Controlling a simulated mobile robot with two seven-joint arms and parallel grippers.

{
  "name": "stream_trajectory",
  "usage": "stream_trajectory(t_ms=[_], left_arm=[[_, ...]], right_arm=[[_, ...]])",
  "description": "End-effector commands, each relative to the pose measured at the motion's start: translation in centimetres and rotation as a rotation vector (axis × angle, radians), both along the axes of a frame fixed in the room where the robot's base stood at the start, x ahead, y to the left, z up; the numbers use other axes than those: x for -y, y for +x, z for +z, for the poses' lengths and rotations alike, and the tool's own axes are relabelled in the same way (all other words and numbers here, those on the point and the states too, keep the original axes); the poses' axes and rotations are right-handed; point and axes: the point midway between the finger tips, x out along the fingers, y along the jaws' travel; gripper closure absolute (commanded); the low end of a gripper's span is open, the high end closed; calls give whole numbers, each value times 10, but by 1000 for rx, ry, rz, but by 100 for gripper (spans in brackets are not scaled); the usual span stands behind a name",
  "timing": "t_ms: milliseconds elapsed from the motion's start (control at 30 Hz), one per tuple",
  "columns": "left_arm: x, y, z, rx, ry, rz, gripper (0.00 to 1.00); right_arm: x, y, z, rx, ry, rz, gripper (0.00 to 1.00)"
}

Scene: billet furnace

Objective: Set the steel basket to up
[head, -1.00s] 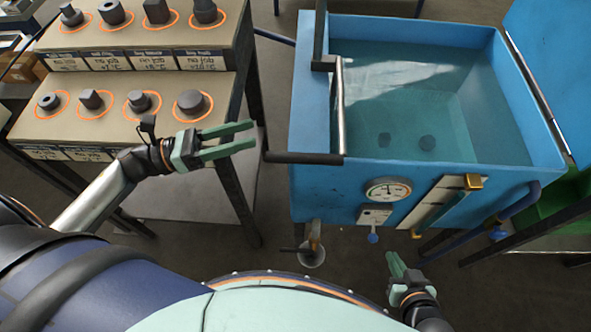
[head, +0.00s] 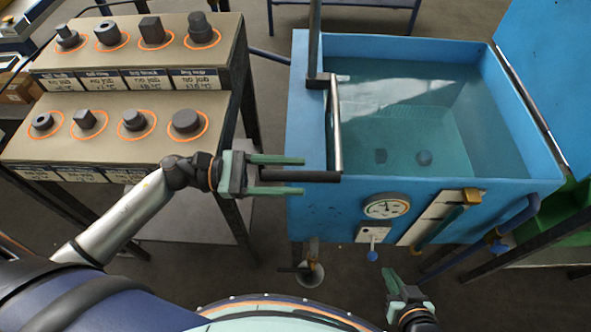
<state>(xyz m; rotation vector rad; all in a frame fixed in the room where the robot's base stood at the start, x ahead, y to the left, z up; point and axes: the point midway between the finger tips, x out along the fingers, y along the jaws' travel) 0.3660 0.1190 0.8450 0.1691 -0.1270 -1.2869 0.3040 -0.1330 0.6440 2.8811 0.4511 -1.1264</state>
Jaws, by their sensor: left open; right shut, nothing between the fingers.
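The blue quench tank (head: 306,215) holds greenish water (head: 395,95). A faint mesh shape, apparently the steel basket (head: 440,125), lies under the water, with two dark pieces near it. Its outline is hard to make out. A black lever handle (head: 325,177) sticks out to the left at the tank's front left, joined to a steel rod (head: 335,125) and a dark upright post. My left gripper (head: 306,175) is open, with one finger on each side of the handle in this view; contact cannot be told. My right gripper (head: 390,275) is shut and empty, below the tank's front.
A two-step tan stand (head: 100,150) with dark metal parts in orange rings and labels is at the left. The tank's front carries a round gauge (head: 386,206), a sight tube and a blue pipe (head: 515,220). A raised blue lid (head: 550,70) is at the right.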

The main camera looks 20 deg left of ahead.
Motion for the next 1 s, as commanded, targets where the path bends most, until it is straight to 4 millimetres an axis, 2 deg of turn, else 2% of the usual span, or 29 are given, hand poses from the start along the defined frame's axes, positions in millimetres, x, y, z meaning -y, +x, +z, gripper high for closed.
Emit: stream_trajectory(t_ms=[167, 433, 933, 1000], left_arm=[[12, 3, 0, 0, -1, 1, 43], [13, 4, 0, 0, 0, 1, 43], [12, 3, 0, -1, 0, 0, 98], [12, 3, 0, -1, 0, 0, 100]], right_arm=[[1, 1, 3, 5, 0, -3, 100], [2, 1, 2, 4, -1, -4, 100], [2, -2, 0, -4, -3, -5, 100], [2, -2, -1, -5, -3, -5, 100]])
